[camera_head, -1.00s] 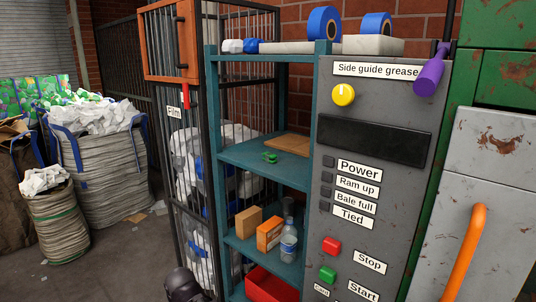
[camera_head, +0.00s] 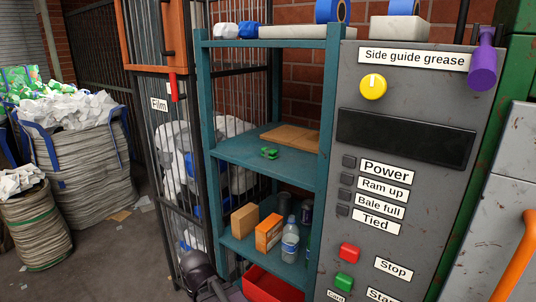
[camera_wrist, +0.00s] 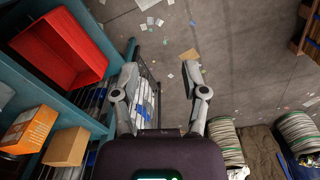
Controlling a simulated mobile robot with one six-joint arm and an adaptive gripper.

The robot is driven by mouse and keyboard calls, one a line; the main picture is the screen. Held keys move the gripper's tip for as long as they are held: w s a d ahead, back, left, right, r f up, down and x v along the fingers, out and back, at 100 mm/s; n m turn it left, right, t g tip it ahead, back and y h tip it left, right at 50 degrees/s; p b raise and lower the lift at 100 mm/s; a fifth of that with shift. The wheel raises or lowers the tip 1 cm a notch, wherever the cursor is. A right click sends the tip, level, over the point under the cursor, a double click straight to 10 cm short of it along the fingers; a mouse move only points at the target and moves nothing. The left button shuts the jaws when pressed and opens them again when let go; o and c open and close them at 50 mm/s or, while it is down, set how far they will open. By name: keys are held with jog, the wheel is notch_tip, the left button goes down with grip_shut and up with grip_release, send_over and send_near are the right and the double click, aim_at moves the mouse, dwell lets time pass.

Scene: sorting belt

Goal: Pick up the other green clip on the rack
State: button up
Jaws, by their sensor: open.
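A small green clip (camera_head: 269,153) lies on the middle shelf of the teal rack (camera_head: 240,152), in front of a flat brown board. My gripper (camera_wrist: 162,72) is open and empty in the wrist view, its two fingers apart over the floor beside the rack. In the head view only a dark part of my arm shows at the bottom, left of the rack's lower part. The clip is not visible in the wrist view.
The lower shelf holds an orange box (camera_head: 268,232), a brown box (camera_head: 244,219) and a bottle (camera_head: 290,240). A red bin (camera_head: 270,284) sits below. A grey control panel (camera_head: 400,200) stands right of the rack, and a wire cage (camera_head: 165,130) left. Above the clip there is free room.

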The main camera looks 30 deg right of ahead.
jog(key=o, duration=0.5)
jog(key=shift+w, duration=0.1)
jog(key=shift+c, duration=0.2)
jog(key=shift+o, duration=0.7)
jog(key=shift+w+d+r, duration=0.1)
jog(key=shift+d+r, duration=0.05)
jog(key=shift+r, duration=0.05)
jog(key=w+d+r+n+t+h+p, duration=0.1)
jog(key=w+d+r+n+h+p, duration=0.3)
jog(key=r, duration=0.8)
jog(key=w+d+r+n+t+h+p, duration=0.1)
jog(key=w+d+r+n+h+p, duration=0.3)
jog(key=w+d+r+n+p, duration=0.4)
jog(key=w+d+r+n+t+h+p, duration=0.1)
jog(key=w+d+r+n+h+p, duration=0.4)
jog(key=d+r+n+p, duration=0.4)
jog(key=w+d+r+p, duration=0.1)
jog(key=d+r+p, duration=0.3)
jog(key=r, duration=0.5)
jog(key=shift+d+t+p, duration=0.25)
jog(key=shift+t+p, duration=0.05)
jog(key=shift+p, duration=0.75)
jog(key=b+x, duration=0.2)
jog(key=x, duration=0.5)
jog(key=shift+b, duration=0.4)
jog(key=shift+x, duration=0.8)
jog(key=shift+r, duration=0.1)
